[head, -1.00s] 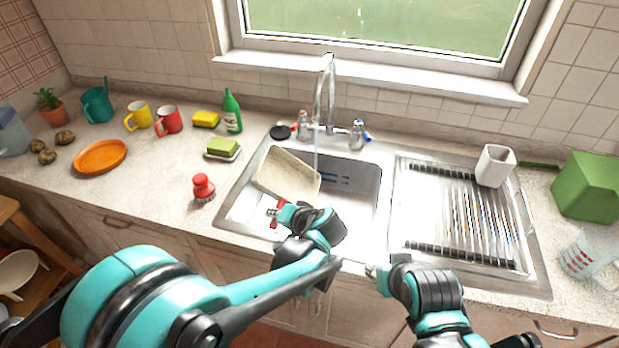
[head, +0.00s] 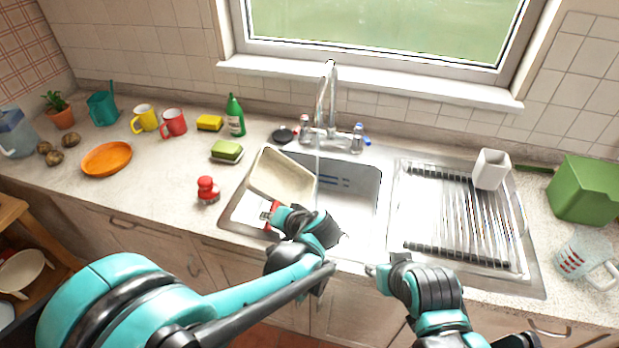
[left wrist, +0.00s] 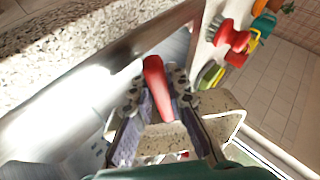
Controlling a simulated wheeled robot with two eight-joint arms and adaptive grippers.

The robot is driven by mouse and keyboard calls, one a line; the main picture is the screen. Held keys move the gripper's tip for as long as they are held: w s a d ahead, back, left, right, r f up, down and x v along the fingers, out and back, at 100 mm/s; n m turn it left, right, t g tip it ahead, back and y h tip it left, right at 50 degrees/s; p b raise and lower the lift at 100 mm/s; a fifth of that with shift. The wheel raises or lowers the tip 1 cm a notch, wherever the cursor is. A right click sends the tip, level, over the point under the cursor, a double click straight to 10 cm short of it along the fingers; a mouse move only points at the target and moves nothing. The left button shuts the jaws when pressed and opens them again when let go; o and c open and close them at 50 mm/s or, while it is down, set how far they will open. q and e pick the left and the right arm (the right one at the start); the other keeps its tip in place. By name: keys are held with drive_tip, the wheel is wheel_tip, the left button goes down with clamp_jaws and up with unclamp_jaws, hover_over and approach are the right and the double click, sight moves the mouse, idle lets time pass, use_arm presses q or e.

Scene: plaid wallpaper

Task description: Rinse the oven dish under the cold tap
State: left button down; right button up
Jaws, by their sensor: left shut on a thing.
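The cream oven dish (head: 281,176) is tilted over the left side of the sink basin (head: 352,203). My left gripper (head: 280,216) is shut on the dish at its near side. In the left wrist view the speckled dish (left wrist: 165,142) lies at the fingers, and a red handle-like piece (left wrist: 157,85) sits between them; I cannot tell whether it belongs to the dish. The chrome tap (head: 329,95) runs a thin stream (head: 317,152) down by the dish's right edge. My right gripper (head: 372,270) is at the sink's front edge; its jaws are unclear.
A ribbed drainer (head: 460,220) with a white holder (head: 491,170) is right of the basin. A red brush (head: 208,190), a sponge on a dish (head: 227,151) and a green bottle (head: 235,116) stand left. A green box (head: 585,190) stands far right.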

use_arm(q)
drive_tip(key=shift+a+r+p, duration=0.15)
drive_tip(key=shift+r+p, duration=0.15)
drive_tip(key=shift+r, duration=0.3)
drive_tip(key=shift+w+r, duration=0.1)
drive_tip(key=shift+r, duration=0.2)
drive_tip(key=shift+a+r+p, duration=0.1)
drive_tip(key=shift+r+p, duration=0.3)
drive_tip(key=shift+p, duration=0.2)
drive_tip(key=shift+s+a+r+p, duration=0.2)
drive_tip(key=shift+s+r+p, duration=0.15)
drive_tip(key=shift+r, duration=0.15)
drive_tip(key=shift+s+a+f, duration=0.1)
drive_tip(key=shift+s+a, duration=0.1)
drive_tip(key=shift+a, duration=0.2)
drive_tip(key=s+a, duration=0.5)
drive_tip(key=a, duration=0.2)
drive_tip(key=shift+s+p, duration=0.3)
drive_tip(key=shift+p, duration=0.15)
drive_tip(key=shift+s+d, duration=0.1)
